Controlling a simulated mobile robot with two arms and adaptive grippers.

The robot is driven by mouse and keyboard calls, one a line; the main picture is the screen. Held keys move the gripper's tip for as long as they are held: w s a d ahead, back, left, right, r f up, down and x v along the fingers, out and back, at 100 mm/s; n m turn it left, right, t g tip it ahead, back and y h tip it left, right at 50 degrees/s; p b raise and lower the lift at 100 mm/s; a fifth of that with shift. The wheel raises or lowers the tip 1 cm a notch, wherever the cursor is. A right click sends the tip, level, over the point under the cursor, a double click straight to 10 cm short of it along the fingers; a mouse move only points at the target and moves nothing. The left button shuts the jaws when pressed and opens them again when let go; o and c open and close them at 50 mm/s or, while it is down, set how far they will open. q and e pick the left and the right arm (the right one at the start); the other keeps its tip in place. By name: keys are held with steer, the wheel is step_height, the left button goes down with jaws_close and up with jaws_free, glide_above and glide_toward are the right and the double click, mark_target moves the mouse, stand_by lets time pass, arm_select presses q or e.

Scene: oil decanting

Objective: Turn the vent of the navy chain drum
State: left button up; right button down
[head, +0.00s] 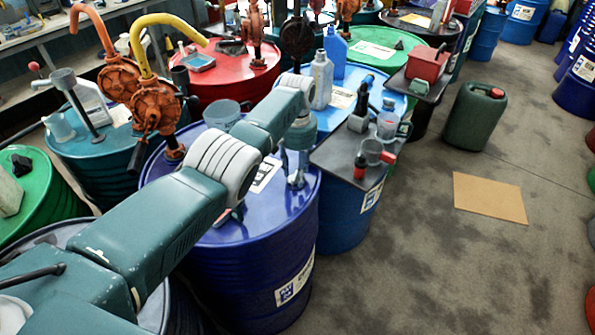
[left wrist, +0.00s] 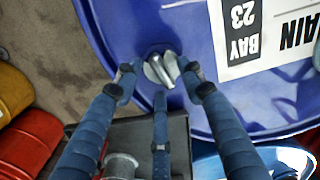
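The navy drum (head: 255,265) stands upright under my left arm in the head view. In the left wrist view its blue top (left wrist: 150,25) carries a white label reading "...AIN BAY 23". The vent (left wrist: 162,69), a small silver lever on a dark base, sits near the rim; it also shows in the head view (head: 296,180). My left gripper (left wrist: 161,85) points down at the vent, its blue fingers spread around it with gaps visible on both sides. Whether any finger touches the lever cannot be told. My right gripper is not in view.
A dark side tray (head: 340,155) with a red-capped bottle and cups adjoins the drum's right side. An orange-brown hand pump (head: 155,105) stands at its left. Blue and red drums crowd behind. The floor at right is open, with a cardboard sheet (head: 489,197) and green jerrycan (head: 473,117).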

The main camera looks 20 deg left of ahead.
arm_select(q)
step_height(320, 180, up, 12)
stand_by(0.6)
stand_by(0.4)
